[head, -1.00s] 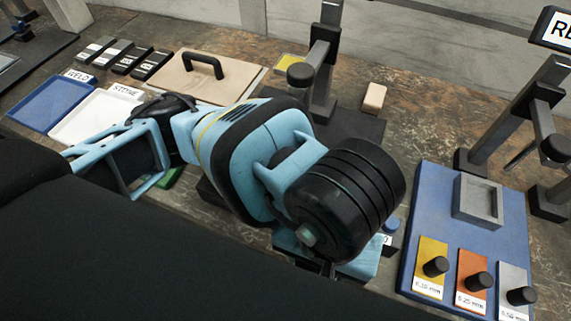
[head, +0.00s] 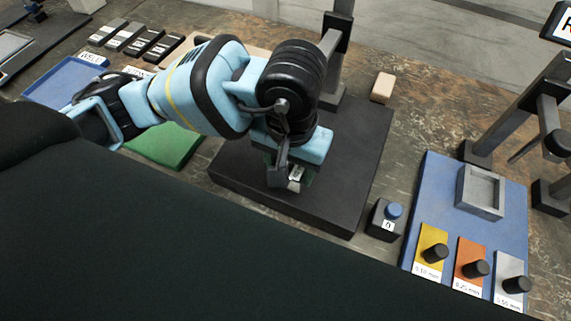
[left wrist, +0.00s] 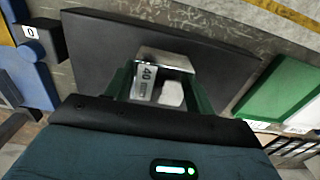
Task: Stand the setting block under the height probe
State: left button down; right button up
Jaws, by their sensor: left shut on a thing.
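My left gripper (head: 292,178) points down over the dark base plate (head: 345,205) of the height probe stand. It is shut on the setting block (head: 296,173), a small grey metal block with a white label. In the left wrist view the block (left wrist: 165,60) shows "40" between green fingers (left wrist: 158,90), with the dark plate (left wrist: 95,50) behind it. I cannot tell whether the block touches the plate. The stand's grey column (head: 340,30) rises behind my arm; the probe tip is hidden. My right gripper is not in view.
A black box with a blue button marked 0 (head: 385,218) stands right of the plate. A blue tray (head: 430,185) with coloured shims lies farther right. A green pad (head: 170,145) is left of the plate, and a beige block (head: 383,87) lies behind.

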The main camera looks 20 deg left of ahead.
pick_arm(q)
jog(key=shift+w+a, duration=0.3)
jog(key=shift+w, duration=0.1)
jog(key=shift+w+a+f, duration=0.15)
jog(key=shift+a+f, duration=0.05)
jog(key=shift+f, duration=0.4)
jog(key=shift+w+a+f, duration=0.15)
jog(key=shift+f, duration=0.45)
jog(key=shift+f+p, duration=0.3)
jog(key=shift+f, duration=0.25)
jog(key=shift+f, duration=0.1)
jog(key=shift+f, duration=0.15)
jog(key=c, duration=0.5)
grip_release()
notch_tip(320, 180, up, 12)
jog(key=shift+r, duration=0.2)
